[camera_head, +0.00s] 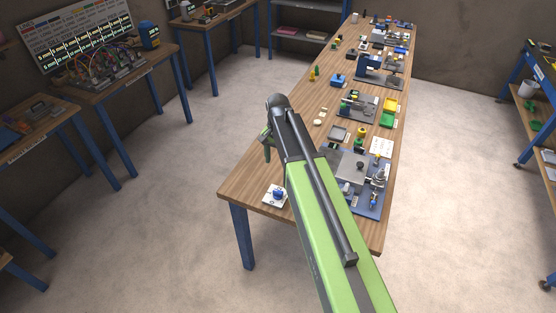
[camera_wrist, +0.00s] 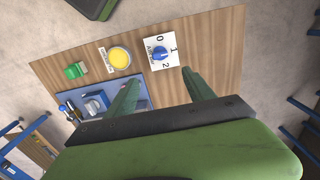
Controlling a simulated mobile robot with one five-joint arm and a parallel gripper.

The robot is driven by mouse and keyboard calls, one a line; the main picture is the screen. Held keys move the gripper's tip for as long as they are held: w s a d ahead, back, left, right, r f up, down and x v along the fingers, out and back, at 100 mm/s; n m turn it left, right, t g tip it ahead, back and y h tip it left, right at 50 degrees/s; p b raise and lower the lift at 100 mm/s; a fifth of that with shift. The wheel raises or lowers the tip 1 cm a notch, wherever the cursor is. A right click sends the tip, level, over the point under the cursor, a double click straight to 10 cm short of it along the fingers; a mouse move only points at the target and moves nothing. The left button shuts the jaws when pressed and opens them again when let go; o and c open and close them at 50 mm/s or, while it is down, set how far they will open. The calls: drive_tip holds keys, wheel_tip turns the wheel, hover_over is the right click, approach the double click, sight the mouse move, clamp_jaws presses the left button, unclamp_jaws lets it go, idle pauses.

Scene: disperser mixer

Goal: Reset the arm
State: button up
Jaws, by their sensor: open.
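My green arm (camera_head: 330,230) reaches out over the near end of the long wooden table. In the wrist view the two green fingers of my gripper (camera_wrist: 160,77) are spread apart, with nothing between them. In the head view part of my gripper (camera_head: 267,145) hangs down above the table's left side. A blue rotary knob (camera_wrist: 161,53) on a white plate marked 0, 1, 2 lies just beyond the fingertips, apart from them. It also shows near the table's front left corner in the head view (camera_head: 279,194).
A yellow round button (camera_wrist: 119,57) and a green button (camera_wrist: 75,71) sit left of the knob. A blue baseplate (camera_head: 371,205) carries a metal device, partly behind my arm. More devices line the table behind. Side tables (camera_head: 110,90) stand left, with open floor between.

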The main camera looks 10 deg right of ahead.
idle(0.4)
drive_tip(key=s+f+n+b, duration=0.7)
drive_tip(key=s+f+b, duration=0.4)
drive_tip(key=s, duration=0.3)
drive_tip(key=shift+s+f, duration=0.15)
drive_tip(key=shift+s, duration=0.05)
